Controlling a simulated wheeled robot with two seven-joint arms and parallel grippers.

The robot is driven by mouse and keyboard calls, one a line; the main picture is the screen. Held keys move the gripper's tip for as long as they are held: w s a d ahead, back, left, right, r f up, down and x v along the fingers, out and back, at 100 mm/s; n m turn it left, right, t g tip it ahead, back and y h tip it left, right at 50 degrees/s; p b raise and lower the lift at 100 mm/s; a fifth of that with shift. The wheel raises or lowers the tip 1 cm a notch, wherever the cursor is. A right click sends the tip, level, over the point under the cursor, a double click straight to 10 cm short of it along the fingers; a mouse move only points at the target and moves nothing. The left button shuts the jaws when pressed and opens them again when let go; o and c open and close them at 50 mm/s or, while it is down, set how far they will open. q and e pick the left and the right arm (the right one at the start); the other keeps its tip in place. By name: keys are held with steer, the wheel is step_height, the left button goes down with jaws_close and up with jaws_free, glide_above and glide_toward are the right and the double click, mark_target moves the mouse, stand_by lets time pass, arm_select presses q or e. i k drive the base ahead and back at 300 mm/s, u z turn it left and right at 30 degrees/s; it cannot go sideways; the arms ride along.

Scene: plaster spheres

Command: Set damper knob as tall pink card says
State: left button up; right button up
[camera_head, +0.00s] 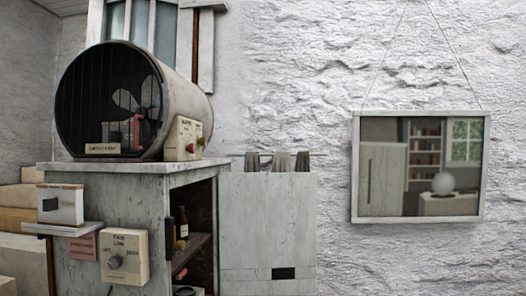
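A cream control box (125,271) with a dark round knob (115,262) is fixed to the front of the grey cabinet. A second cream box (183,138) with a small red part stands on the cabinet top beside the fan drum. I cannot tell from the lettering which knob is the damper knob. A small pink card (83,246) is left of the front control box, its writing unreadable; it looks wider than tall. No clearly tall pink card shows. Neither of my grippers is in view.
A large drum (185,90) with a fan inside sits on the grey cabinet (150,215). A small box (60,204) rests on a side shelf (62,229). Bottles (182,223) stand inside the open cabinet. A framed mirror (400,215) hangs on the rough white wall.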

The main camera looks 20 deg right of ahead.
mark_target(192, 148)
steer(key=z, duration=1.4)
steer(key=i, duration=1.45)
steer(key=u, duration=0.55)
